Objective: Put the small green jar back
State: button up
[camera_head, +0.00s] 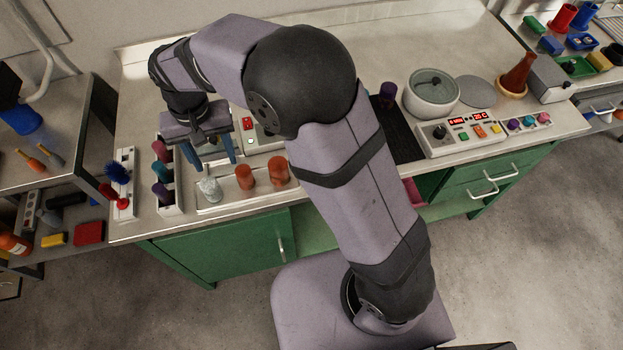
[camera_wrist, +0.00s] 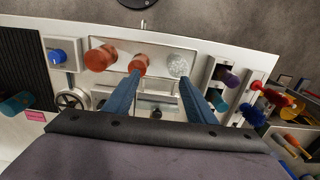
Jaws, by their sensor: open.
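No jar is plainly green. I cannot tell which is the small green jar. My gripper (camera_head: 211,163) points down over the counter, open and empty, to the right of the rack. Its two blue fingers also show in the wrist view (camera_wrist: 163,97), apart, behind the tray's jars.
A shallow tray (camera_head: 222,200) along the front edge holds a clear jar (camera_head: 209,189) and two orange-brown jars (camera_head: 245,177).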

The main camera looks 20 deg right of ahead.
jog(key=s+d, duration=0.4)
jog(key=d, duration=0.9)
jog(key=s+d+f, duration=0.2)
jog(key=s+d, duration=0.8)
jog(key=d, duration=0.1)
jog(key=shift+s, duration=0.25)
